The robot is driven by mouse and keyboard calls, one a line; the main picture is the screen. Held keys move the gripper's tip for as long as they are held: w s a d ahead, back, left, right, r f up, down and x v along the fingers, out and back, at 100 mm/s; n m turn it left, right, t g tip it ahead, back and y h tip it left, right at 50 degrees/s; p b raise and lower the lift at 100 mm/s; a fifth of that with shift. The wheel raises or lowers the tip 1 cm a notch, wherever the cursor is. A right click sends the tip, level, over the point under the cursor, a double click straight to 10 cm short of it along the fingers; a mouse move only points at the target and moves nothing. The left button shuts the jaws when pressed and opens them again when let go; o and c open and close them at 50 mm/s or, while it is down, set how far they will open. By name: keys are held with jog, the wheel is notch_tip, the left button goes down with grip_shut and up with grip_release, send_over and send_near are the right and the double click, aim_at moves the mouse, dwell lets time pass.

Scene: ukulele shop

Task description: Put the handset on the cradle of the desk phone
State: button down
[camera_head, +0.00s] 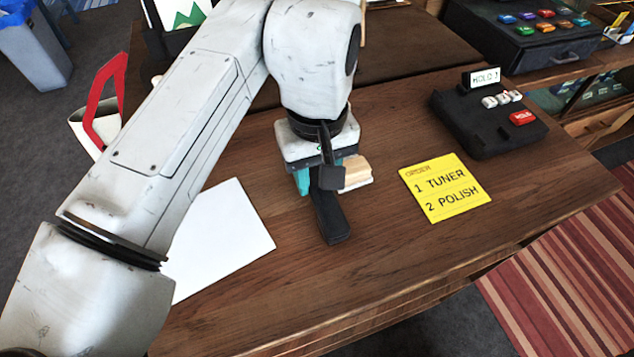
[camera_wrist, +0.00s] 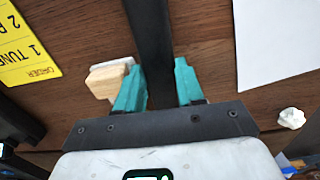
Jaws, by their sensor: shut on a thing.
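The black handset (camera_head: 331,216) is a long dark bar between the teal fingers of my gripper (camera_head: 318,183), pointing toward the front of the table. In the wrist view the handset (camera_wrist: 151,40) runs up from between the two fingertips (camera_wrist: 160,85). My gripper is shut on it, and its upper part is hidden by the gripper. I cannot tell whether its lower end touches the table. The black desk phone (camera_head: 470,128) stands apart to the right, with a small "HOLD" display, white keys and a red button.
A yellow order card (camera_head: 445,188) lies between my gripper and the phone. A wooden block with a white base (camera_head: 356,172) is close beside my gripper. White paper (camera_head: 232,235) lies left. The front table middle is clear.

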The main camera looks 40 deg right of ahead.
jog(key=shift+f, duration=0.3)
jog(key=c, duration=1)
grip_release()
